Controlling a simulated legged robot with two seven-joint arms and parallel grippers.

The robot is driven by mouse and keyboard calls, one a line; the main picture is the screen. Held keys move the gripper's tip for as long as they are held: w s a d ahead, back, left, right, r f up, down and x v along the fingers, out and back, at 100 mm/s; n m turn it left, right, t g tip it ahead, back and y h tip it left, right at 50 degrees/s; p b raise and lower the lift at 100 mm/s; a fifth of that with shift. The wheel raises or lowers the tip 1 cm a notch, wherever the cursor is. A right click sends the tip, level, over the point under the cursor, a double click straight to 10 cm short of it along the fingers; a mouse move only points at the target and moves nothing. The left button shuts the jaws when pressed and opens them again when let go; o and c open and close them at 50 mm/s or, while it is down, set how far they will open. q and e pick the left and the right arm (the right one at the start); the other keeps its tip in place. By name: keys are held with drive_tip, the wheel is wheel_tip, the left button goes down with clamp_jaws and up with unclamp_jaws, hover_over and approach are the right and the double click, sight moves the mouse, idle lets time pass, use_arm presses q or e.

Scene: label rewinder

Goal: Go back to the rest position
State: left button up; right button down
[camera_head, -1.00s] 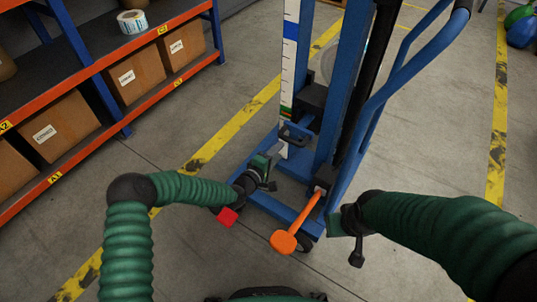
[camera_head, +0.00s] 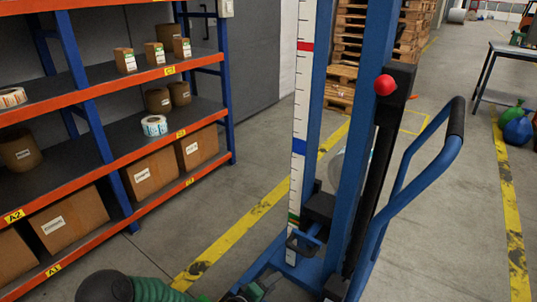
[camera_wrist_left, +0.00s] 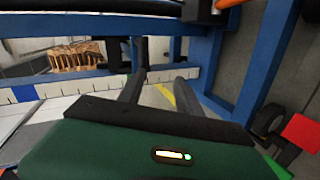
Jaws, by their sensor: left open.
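My left gripper (camera_head: 250,291) is only partly in the head view, at the bottom edge by the foot of the blue lift. In the left wrist view its two dark fingers (camera_wrist_left: 160,85) are spread apart with nothing between them. The blue lift frame (camera_head: 352,150) rises in front of me, with a scale strip (camera_head: 298,130) on its left post. A red ball knob (camera_head: 385,85) sits on its dark column. My left forearm (camera_head: 140,289) shows at the lower left. My right gripper is out of view.
An orange and blue shelf rack (camera_head: 75,90) with boxes and label rolls (camera_head: 154,125) stands at the left. The lift's curved blue handle (camera_head: 420,175) juts out at the right. Wooden pallets (camera_head: 372,50) and a table (camera_head: 510,50) stand behind.

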use_arm(q)
drive_tip(key=s+a+r+m+g+y, duration=0.4)
drive_tip(key=s+a+r, duration=0.2)
drive_tip(key=s+a, duration=0.55)
drive_tip(key=s+a+r+m+g+y, duration=0.45)
drive_tip(key=s+a, duration=0.55)
drive_tip(key=s, duration=0.3)
wheel_tip(320, 180, up, 35)
drive_tip(key=p, duration=3.4)
drive_tip(key=shift+s+d+p, duration=0.2)
drive_tip(key=shift+s+p, duration=0.1)
